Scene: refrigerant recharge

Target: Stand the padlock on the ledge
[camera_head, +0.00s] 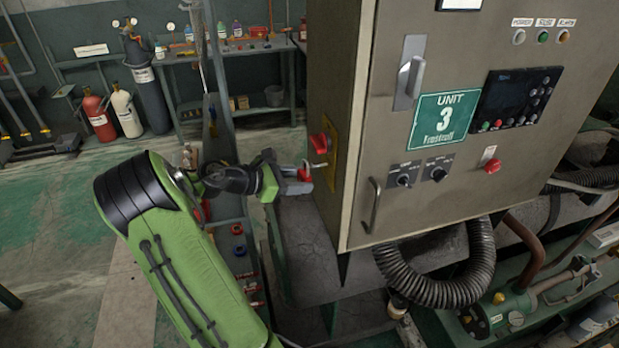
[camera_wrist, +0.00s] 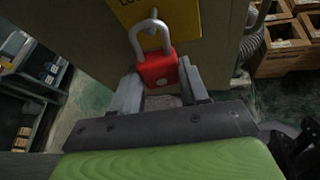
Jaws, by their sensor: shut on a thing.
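The red padlock (camera_wrist: 158,69) is upright between the two fingertips of my gripper (camera_wrist: 159,76) in the wrist view. Its grey shackle points up at the yellow plate on the cabinet's side, over a small metal hasp (camera_wrist: 151,40). I cannot tell whether the shackle still passes through the hasp. In the head view, my gripper (camera_head: 292,181) reaches the cabinet's left side, with the padlock (camera_head: 305,174) at its tips below a red switch handle (camera_head: 319,143). A grey ledge-like surface (camera_head: 305,235) lies below my gripper, under the cabinet.
The grey cabinet (camera_head: 350,110) marked Unit 3 stands right beside my gripper. A narrow shelf rack with small parts (camera_head: 238,250) stands below my arm. A ribbed black hose (camera_head: 440,285) hangs under the cabinet. Wooden crates (camera_wrist: 285,45) show at the wrist view's right.

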